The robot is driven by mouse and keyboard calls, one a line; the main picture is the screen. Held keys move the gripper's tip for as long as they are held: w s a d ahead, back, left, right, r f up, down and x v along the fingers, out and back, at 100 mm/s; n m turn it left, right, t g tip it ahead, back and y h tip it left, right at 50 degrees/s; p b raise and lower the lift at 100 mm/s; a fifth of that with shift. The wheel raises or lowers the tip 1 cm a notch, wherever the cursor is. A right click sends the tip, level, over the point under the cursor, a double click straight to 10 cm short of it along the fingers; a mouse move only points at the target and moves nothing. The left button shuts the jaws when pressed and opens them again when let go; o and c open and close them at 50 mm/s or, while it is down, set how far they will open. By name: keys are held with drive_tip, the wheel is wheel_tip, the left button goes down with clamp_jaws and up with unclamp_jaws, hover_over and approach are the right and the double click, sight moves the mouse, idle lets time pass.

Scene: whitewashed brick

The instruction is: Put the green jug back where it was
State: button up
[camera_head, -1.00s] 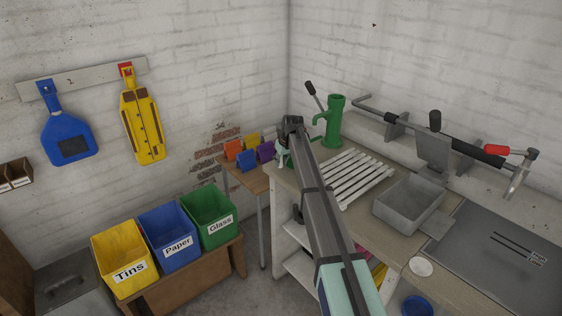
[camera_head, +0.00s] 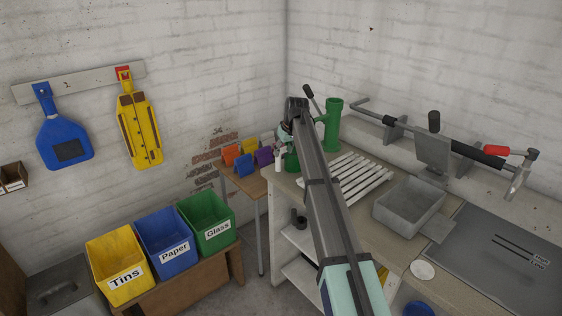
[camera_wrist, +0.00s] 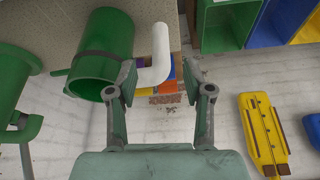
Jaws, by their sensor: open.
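The green jug (camera_head: 291,160) stands on the left end of the worktop, partly hidden behind my arm in the head view. In the wrist view the jug (camera_wrist: 103,45) has a dark band and a white bent handle (camera_wrist: 160,52). My gripper (camera_wrist: 160,72) is open and holds nothing. Its fingertips are at the handle's end, with the handle close to the left fingertip; I cannot tell whether they touch. In the head view my gripper (camera_head: 285,132) is just above the jug.
A green hand pump (camera_head: 333,125) stands behind and right of the jug, close to my arm. A white slatted rack (camera_head: 352,176) and a grey basin (camera_head: 408,208) are on the worktop. A small table with coloured holders (camera_head: 243,163) and labelled bins (camera_head: 163,243) stand left.

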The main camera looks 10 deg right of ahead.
drive_tip(key=shift+v, duration=1.4)
drive_tip(key=shift+r, duration=0.1)
